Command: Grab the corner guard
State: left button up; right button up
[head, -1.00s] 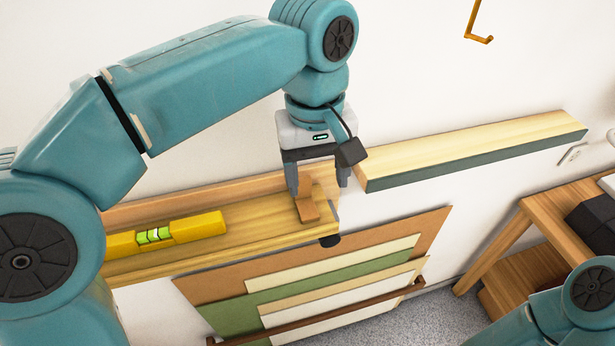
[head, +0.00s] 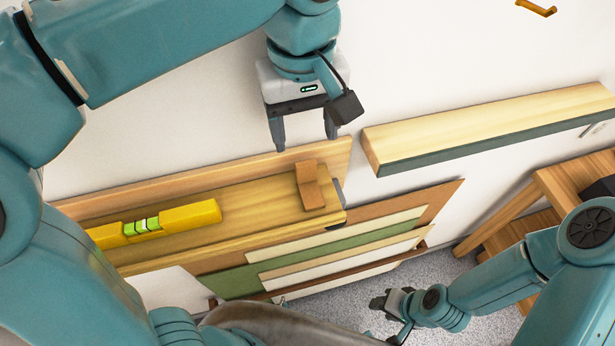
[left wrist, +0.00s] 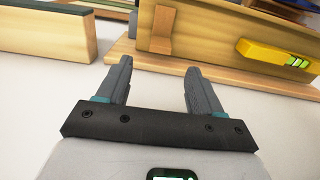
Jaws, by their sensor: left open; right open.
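The corner guard, a brown L-shaped piece (head: 312,190), sits at the right end of the wooden ledge (head: 255,208), one leg flat and one upright. It also shows in the left wrist view (left wrist: 163,32), beyond my fingers. My left gripper (head: 306,142) is open and empty, above the ledge in the head view and apart from the guard. Its two fingers (left wrist: 157,85) point toward the ledge in the left wrist view. My right gripper (head: 388,315) is open, low in the head view below the framed panels, with nothing seen between its fingers.
A yellow spirit level (head: 190,216) lies on the ledge, left of the guard. A second wooden ledge (head: 480,130) is on the wall to the right. Flat panels (head: 345,250) lean below. A wooden table (head: 560,185) stands at the right. A hook (head: 537,8) hangs above.

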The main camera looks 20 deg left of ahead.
aim_at(306, 166)
pick_arm(q)
jog(key=f, duration=0.4)
jog(key=shift+s+d+f, duration=0.1)
jog(key=shift+d+f, duration=0.15)
jog(key=shift+s+a+f, duration=0.1)
jog(key=shift+a+f, duration=0.1)
jog(key=shift+f, duration=0.35)
jog(key=f, duration=0.4)
jog(key=shift+d, duration=0.2)
jog(key=shift+a+f, duration=0.2)
jog(key=shift+f, duration=0.05)
jog(key=shift+d, duration=0.15)
jog(key=shift+c, duration=1.2)
jog(key=c, duration=0.8)
